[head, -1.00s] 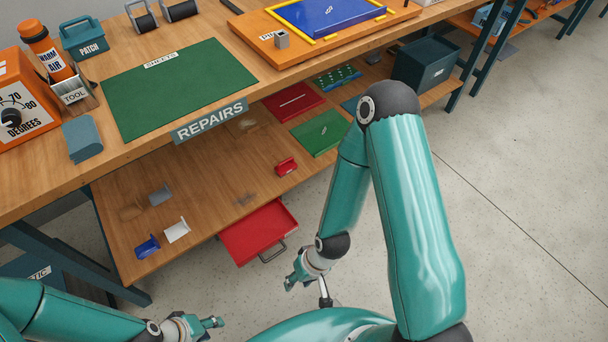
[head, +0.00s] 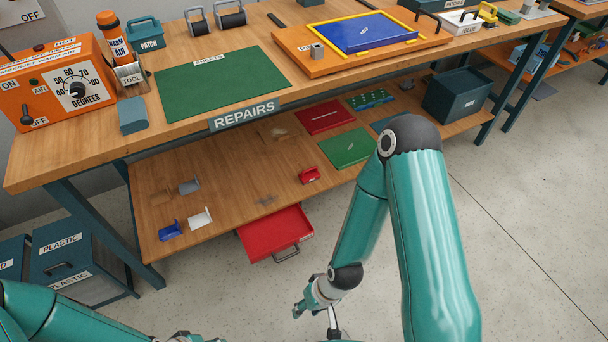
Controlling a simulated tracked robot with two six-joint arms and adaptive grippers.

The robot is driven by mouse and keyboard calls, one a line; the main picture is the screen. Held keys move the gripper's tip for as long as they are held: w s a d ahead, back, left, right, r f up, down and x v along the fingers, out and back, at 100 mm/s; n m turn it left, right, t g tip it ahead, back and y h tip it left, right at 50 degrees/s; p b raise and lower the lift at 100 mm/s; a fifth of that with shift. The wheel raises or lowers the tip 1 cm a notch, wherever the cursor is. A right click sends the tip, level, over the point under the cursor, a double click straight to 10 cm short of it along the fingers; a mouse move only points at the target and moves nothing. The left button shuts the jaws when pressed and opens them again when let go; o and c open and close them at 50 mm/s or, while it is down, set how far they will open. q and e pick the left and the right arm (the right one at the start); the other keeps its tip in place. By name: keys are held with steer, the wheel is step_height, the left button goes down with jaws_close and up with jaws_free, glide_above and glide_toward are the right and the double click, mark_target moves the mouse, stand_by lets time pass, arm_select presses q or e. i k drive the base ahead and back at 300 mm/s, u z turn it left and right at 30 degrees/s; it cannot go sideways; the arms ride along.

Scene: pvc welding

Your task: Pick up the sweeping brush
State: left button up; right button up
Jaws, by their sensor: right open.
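I cannot pick out a sweeping brush for sure in the head view. My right gripper (head: 303,307) is low in the bottom middle, in front of the workbench and below the red drawer (head: 277,233). It is open and holds nothing that I can see. Only a sliver of my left gripper (head: 185,338) shows at the bottom edge, so its jaws cannot be made out.
The workbench (head: 120,104) carries a green sheet mat (head: 222,84), an orange heater box (head: 67,85) and a blue panel (head: 361,32). Its lower shelf (head: 235,185) holds small brackets, a red piece (head: 309,175) and a dark bin (head: 457,95). Floor (head: 520,250) at right is clear.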

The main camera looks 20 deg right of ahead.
mark_target(307, 176)
steer(key=i, duration=0.9)
steer(key=z, duration=0.05)
